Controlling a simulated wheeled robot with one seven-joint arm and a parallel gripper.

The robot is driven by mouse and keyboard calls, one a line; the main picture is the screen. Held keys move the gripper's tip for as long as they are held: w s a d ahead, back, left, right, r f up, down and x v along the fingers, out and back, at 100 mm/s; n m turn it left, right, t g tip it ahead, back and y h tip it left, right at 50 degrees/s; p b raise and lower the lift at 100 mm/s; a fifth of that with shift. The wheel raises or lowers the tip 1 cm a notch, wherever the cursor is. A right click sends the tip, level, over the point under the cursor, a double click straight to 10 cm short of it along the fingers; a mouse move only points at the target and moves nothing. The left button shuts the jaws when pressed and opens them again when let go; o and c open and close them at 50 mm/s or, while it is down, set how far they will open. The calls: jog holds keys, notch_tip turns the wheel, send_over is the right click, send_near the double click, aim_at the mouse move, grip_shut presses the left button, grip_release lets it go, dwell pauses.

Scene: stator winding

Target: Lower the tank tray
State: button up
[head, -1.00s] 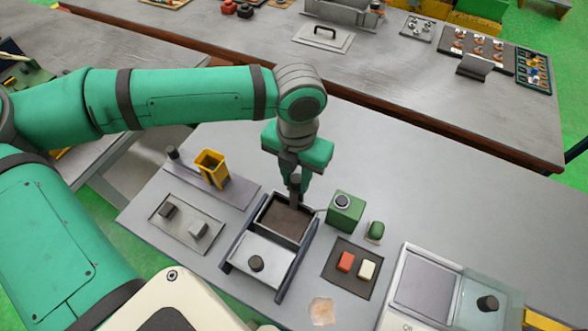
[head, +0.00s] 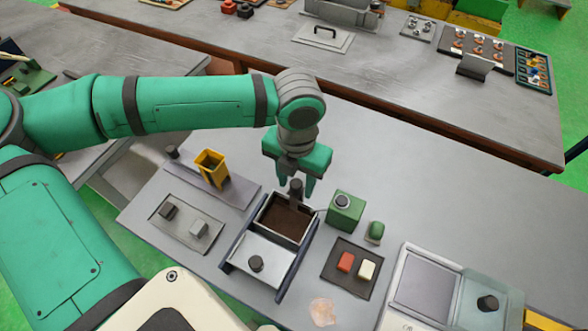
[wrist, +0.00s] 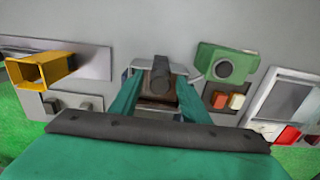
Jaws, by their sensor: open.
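The tank (head: 284,222) is a grey-walled box with dark brown contents, sitting in the middle of the near bench. A dark upright handle (head: 296,190) stands at its back edge; in the wrist view the handle (wrist: 160,74) shows between my fingers. I take it to be the tray's handle; the tray itself I cannot make out inside the tank. My gripper (head: 297,188) is open, pointing down over the handle, with its green fingers on either side of it. I cannot tell whether the fingers touch it.
A flat lid with a black knob (head: 256,263) lies in front of the tank between dark rails. A green box (head: 345,210) stands close on the right, near red and white buttons (head: 346,262). A yellow holder (head: 211,168) stands on the left.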

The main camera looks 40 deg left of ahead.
jog(key=shift+r, duration=2.8)
